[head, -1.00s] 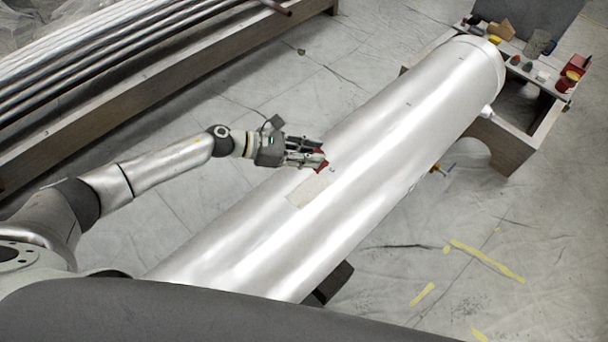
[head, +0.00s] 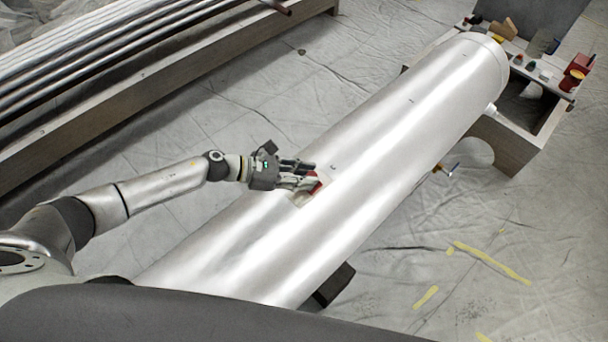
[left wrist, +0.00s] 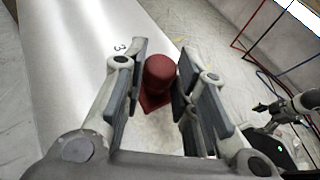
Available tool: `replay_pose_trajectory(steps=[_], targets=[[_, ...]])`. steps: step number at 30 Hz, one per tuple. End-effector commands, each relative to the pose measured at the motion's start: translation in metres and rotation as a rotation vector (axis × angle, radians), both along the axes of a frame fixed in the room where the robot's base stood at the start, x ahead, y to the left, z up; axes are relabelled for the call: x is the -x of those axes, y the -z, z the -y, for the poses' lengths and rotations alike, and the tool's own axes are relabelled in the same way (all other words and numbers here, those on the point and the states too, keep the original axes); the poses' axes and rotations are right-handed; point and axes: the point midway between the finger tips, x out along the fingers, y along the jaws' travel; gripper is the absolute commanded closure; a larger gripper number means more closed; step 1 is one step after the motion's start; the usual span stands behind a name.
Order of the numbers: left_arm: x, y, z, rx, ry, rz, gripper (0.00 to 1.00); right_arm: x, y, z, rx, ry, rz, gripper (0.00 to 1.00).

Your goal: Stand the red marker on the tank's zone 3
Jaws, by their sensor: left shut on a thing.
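The silver tank (head: 380,150) lies diagonally across the head view. A dull pale patch (head: 297,201) is on its upper side, and the left wrist view shows a black 3 (left wrist: 119,47) beside it. My left gripper (head: 308,178) is over the patch, shut on the red marker (head: 315,184). In the left wrist view, the marker (left wrist: 158,75) is upright between the finger pads (left wrist: 160,88), with a rounded top and wider base. Its base is at or just above the patch; I cannot tell if they touch. The gripper partly hides the patch in the head view.
A bench (head: 540,105) with small coloured objects stands beyond the tank's far end. Metal pipes (head: 110,55) lie on a timber frame at the upper left. Sheeted floor right of the tank is mostly clear.

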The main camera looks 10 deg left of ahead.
Motion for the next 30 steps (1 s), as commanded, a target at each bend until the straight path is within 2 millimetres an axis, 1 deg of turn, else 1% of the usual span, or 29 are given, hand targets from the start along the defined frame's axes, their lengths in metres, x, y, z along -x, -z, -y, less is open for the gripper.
replay_pose_trajectory(steps=[3,4,8,9,17,22,24,26,30], targets=[[0.000,0.005,0.000,0.000,0.000,0.000,0.98,0.000,0.006,0.000,0.000,0.000,0.000,0.18],[0.000,0.004,0.000,0.000,0.000,0.000,0.71,0.000,0.005,0.000,0.000,0.000,0.000,0.18],[0.000,0.003,0.000,0.000,0.000,0.000,0.54,0.000,0.004,0.000,0.000,0.000,0.000,0.18],[0.000,0.003,0.000,0.000,0.000,0.000,0.52,0.000,0.004,0.000,0.000,0.000,0.000,0.18],[0.000,0.003,0.000,-0.001,0.000,0.000,0.52,0.000,0.004,0.000,0.000,0.000,0.000,0.18],[0.000,-0.004,0.000,-0.001,0.000,0.000,0.52,0.000,-0.004,0.000,0.000,0.000,0.000,0.18],[0.004,-0.003,-0.011,-0.003,-0.002,-0.001,0.52,0.000,0.001,0.000,0.000,0.000,0.000,0.18],[0.007,-0.007,-0.021,-0.003,-0.003,0.000,0.52,0.000,0.002,0.001,0.001,-0.001,0.000,0.18],[0.017,-0.017,-0.046,-0.004,-0.003,-0.001,0.52,0.000,0.007,0.003,0.003,-0.002,0.001,0.18]])
